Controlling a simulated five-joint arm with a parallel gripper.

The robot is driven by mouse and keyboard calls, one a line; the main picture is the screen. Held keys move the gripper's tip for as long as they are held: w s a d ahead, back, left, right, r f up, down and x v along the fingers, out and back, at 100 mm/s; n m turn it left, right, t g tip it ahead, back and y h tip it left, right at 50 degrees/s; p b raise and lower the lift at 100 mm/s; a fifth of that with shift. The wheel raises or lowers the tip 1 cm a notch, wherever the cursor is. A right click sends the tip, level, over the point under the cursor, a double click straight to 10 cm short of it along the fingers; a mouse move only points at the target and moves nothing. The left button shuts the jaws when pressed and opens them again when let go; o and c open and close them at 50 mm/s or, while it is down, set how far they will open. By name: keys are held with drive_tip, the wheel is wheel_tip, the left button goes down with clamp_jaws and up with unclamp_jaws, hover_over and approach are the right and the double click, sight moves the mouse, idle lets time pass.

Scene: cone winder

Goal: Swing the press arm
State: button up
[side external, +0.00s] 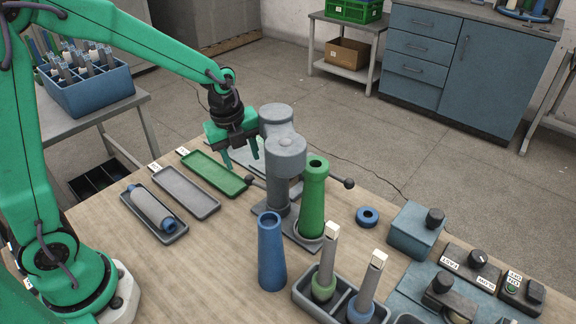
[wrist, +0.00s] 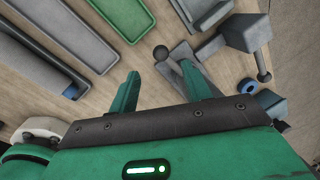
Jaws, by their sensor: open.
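The grey press arm (side external: 281,125) sits on top of a grey column, with a rounded head at its near end. A dark ball knob (side external: 249,181) on a rod stands out to the left of the column, and another ball knob (side external: 348,183) to the right. A green cone (side external: 314,200) stands upright beside the column. My gripper (side external: 240,161) is open and empty, pointing down just left of the press arm, above the left knob. In the wrist view a dark ball (wrist: 160,52) shows just beyond the gap between my fingers; contact cannot be told.
A green tray (side external: 213,173), a grey tray (side external: 186,190) and a tray with a grey roll (side external: 153,208) lie left. Control boxes (side external: 471,264) fill the right.

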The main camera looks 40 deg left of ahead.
drive_tip(key=shift+r, duration=0.35)
drive_tip(key=shift+c, duration=0.3)
drive_tip(key=shift+r, duration=0.2)
drive_tip(key=c, duration=0.8)
drive_tip(key=shift+r, duration=0.3)
clamp_jaws()
wheel_tip(320, 180, up, 27)
drive_tip(key=s+d+n+t+h, duration=0.1)
drive_tip(key=d+n+h, duration=0.1)
drive_tip(key=d+n, duration=1.6)
drive_tip(key=shift+d+f+m, duration=0.35)
drive_tip(key=shift+d+f, duration=0.05)
drive_tip(key=shift+f, duration=0.5)
drive_tip(key=shift+d+f+m, duration=0.35)
drive_tip(key=shift+f+m, duration=0.05)
drive_tip(key=shift+f, duration=0.55)
drive_tip(key=shift+d+f+m, duration=0.35)
drive_tip(key=shift+d+f, duration=0.05)
drive_tip(key=shift+f, duration=0.5)
